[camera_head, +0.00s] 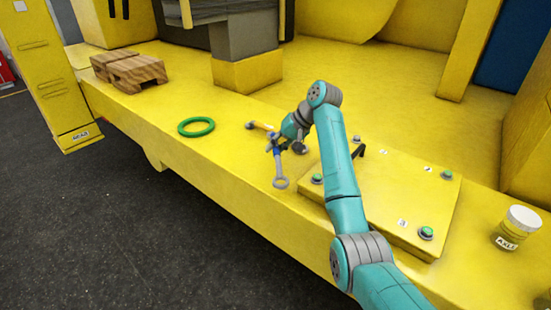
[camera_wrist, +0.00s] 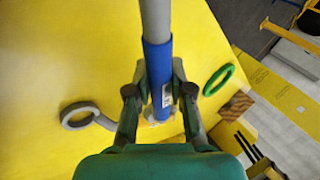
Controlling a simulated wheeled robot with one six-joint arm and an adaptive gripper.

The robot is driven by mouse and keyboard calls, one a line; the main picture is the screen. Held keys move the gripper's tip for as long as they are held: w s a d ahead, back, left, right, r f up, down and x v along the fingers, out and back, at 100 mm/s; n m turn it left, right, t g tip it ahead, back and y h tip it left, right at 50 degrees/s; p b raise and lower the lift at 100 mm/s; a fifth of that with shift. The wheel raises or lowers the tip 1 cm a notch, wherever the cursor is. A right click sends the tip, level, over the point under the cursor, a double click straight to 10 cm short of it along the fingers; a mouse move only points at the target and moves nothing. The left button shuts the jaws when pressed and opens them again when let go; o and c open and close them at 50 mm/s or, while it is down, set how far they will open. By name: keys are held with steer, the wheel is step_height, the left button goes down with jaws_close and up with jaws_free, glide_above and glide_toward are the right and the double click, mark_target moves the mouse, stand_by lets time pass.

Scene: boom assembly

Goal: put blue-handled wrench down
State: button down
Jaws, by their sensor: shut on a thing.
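The blue-handled wrench (camera_head: 280,175) is in my gripper (camera_head: 276,146), with its grey ring end pointing toward the near edge of the yellow deck. In the wrist view my gripper (camera_wrist: 160,95) is shut on the blue handle (camera_wrist: 158,65), and the grey shaft runs off the top. I cannot tell whether the wrench touches the deck. A tool with a yellow-orange grip (camera_head: 262,126) lies just behind my gripper. A grey ring end (camera_wrist: 80,115) lies left of my gripper in the wrist view; its shaft is partly hidden by a finger.
A green ring (camera_head: 196,127) lies on the yellow deck (camera_head: 150,115) left of my gripper. Wooden blocks (camera_head: 130,72) lie farther left. A raised panel with green-topped fittings (camera_head: 395,200) is at the right, and a lidded jar (camera_head: 516,228) stands beyond it. The deck before the green ring is clear.

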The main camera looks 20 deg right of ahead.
steer(key=shift+f, duration=2.15)
steer(key=c, duration=1.3)
jaws_free()
steer(key=v, duration=1.2)
steer(key=shift+s, duration=0.1)
